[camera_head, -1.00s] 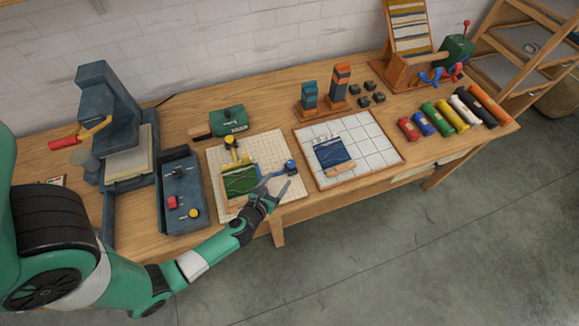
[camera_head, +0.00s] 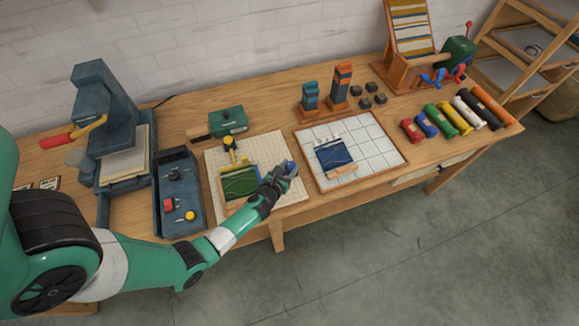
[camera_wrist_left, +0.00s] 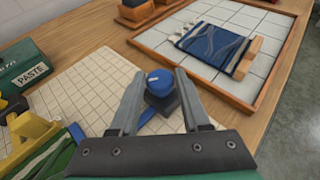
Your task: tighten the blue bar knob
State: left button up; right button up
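The blue bar knob (camera_wrist_left: 159,82) is a round blue cap with a pale line, on a dark block at the end of the blue bar (camera_wrist_left: 76,133). My left gripper (camera_wrist_left: 160,73) is open in the left wrist view, one finger on each side of the knob, with small gaps visible. In the head view the left gripper (camera_head: 287,169) is at the right side of the cream grid board (camera_head: 267,146), largely hiding the knob and bar. A green printed piece (camera_head: 238,184) lies on the board to the left. My right gripper is not in view.
A white tiled tray (camera_head: 378,155) with a blue piece (camera_head: 334,153) lies to the right. A yellow knob (camera_head: 229,141) and a green paste box (camera_head: 227,121) are behind the gripper. A dark tray (camera_head: 180,194) stands left.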

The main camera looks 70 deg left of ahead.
pick_arm(q)
grip_shut()
jog(key=p, duration=0.1)
jog(key=m+t+h+p, duration=0.1)
jog(key=p, duration=0.1)
jog(key=m+h+p, duration=0.1)
jog(key=p, duration=0.1)
jog(key=shift+s+a+r+t, duration=0.15)
jog(key=shift+a+r+t, duration=0.15)
jog(key=shift+m+h+p, duration=0.35)
jog(key=shift+m+h, duration=0.25)
jog(key=shift+a+f+m+t+h, duration=0.15)
jog(key=shift+f+m+t+h, duration=0.1)
jog(key=shift+m+t+h, duration=0.45)
jog(key=m+h+b, duration=0.1)
jog(key=m+h, duration=0.1)
jog(key=shift+f+m+h, duration=0.1)
jog(key=shift+m+h, duration=0.2)
jog(key=shift+h, duration=0.1)
jog(key=shift+m+h, duration=0.3)
jog(key=shift+h, duration=0.3)
jog(key=o, duration=0.5)
grip_release()
